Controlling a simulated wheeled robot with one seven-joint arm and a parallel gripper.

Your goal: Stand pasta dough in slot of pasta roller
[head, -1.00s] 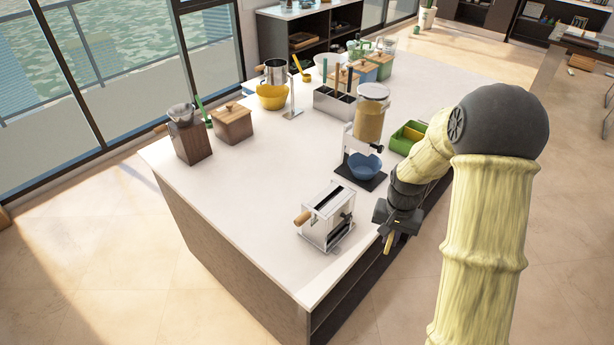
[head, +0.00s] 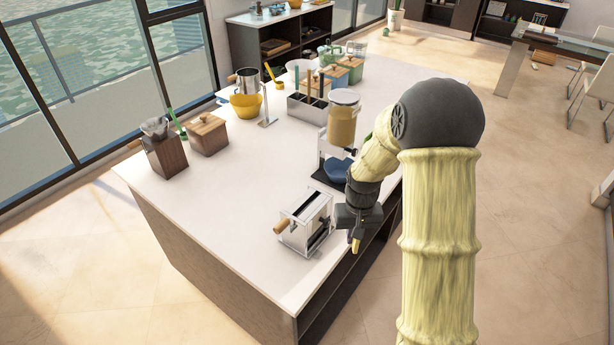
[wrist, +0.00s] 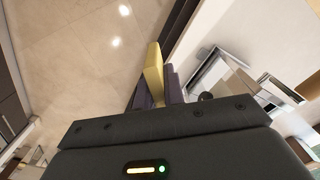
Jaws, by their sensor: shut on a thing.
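The pasta roller (head: 306,222) is a silver box with a dark slot on top and a wooden handle at its left. It stands near the front right edge of the white counter; it also shows at the right of the wrist view (wrist: 222,72). My gripper (head: 355,238) is just right of the roller, beside the counter edge. It is shut on the pasta dough (wrist: 154,70), a yellow slab that sticks out past the fingers. In the head view the dough (head: 356,245) points down and is partly hidden by the gripper. The dough is apart from the roller.
A dispenser with an amber jar (head: 342,122) and a blue bowl (head: 337,171) stands behind the roller, close to my arm. A wooden box (head: 207,136) and a grinder (head: 165,153) are at the left. The counter (head: 226,210) left of the roller is clear.

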